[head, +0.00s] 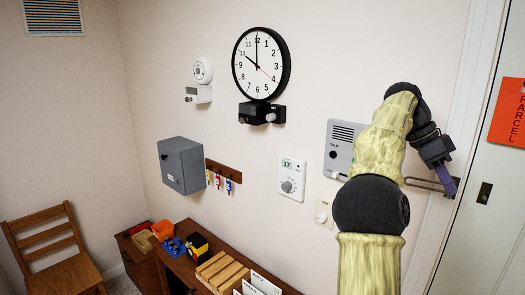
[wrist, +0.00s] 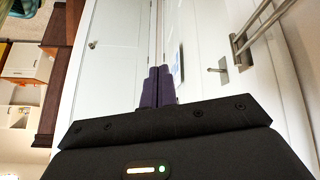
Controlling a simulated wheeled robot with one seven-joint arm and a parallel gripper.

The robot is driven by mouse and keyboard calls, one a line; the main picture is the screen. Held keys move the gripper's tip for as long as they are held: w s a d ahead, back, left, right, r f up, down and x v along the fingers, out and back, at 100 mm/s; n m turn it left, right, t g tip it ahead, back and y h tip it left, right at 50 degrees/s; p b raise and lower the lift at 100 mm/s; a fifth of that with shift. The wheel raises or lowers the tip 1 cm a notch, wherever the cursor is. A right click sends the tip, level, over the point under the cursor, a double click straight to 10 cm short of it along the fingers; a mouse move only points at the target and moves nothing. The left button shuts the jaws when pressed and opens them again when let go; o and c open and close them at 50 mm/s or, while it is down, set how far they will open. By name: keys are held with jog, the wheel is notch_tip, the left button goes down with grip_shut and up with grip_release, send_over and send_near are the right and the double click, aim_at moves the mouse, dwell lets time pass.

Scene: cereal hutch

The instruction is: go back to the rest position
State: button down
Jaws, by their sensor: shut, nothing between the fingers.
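My gripper (head: 449,180) is raised at the right side of the head view, in front of the white door and its frame. Its purple fingers point downward there. In the wrist view the two purple fingertips (wrist: 158,85) are together with nothing between them. My arm stands upright and bends over toward the door, hiding part of the wall and the intercom panel. The fingers look close to the door's handle in the head view, but I cannot tell whether they touch it; in the wrist view they are apart from the metal handle (wrist: 243,48).
The white door (head: 478,225) carries an orange parcel sign (head: 508,112). A grey intercom (head: 343,143), a thermostat (head: 291,179), a clock (head: 261,64) and a grey box (head: 181,165) are on the wall. A desk with wooden blocks (head: 222,271) and a chair (head: 52,250) stand below left.

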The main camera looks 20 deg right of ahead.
jog(key=w+a+f+n+t+y+b, duration=0.1)
jog(key=w+a+f+n+t+b, duration=0.2)
jog(key=a+f+n, duration=0.7)
jog(key=w+a+f+n+t+y+b, duration=0.1)
jog(key=w+a+f+n+t, duration=0.45)
jog(key=f, duration=0.85)
jog(key=s+a+f+n+y+b, duration=0.1)
jog(key=s+a+f+n, duration=0.4)
jog(key=a, duration=0.6)
jog(key=s+a+f+n+y+b, duration=0.1)
jog(key=s+a+f+n, duration=0.3)
jog(key=a+f, duration=0.5)
jog(key=s+a+b, duration=0.1)
jog(key=s+a, duration=0.1)
jog(key=a, duration=0.1)
jog(key=shift+s+f+n+y, duration=0.2)
jog(key=shift+s+n+y, duration=0.1)
jog(key=shift+n, duration=0.05)
jog(key=shift+s, duration=0.1)
jog(key=shift+d, duration=0.1)
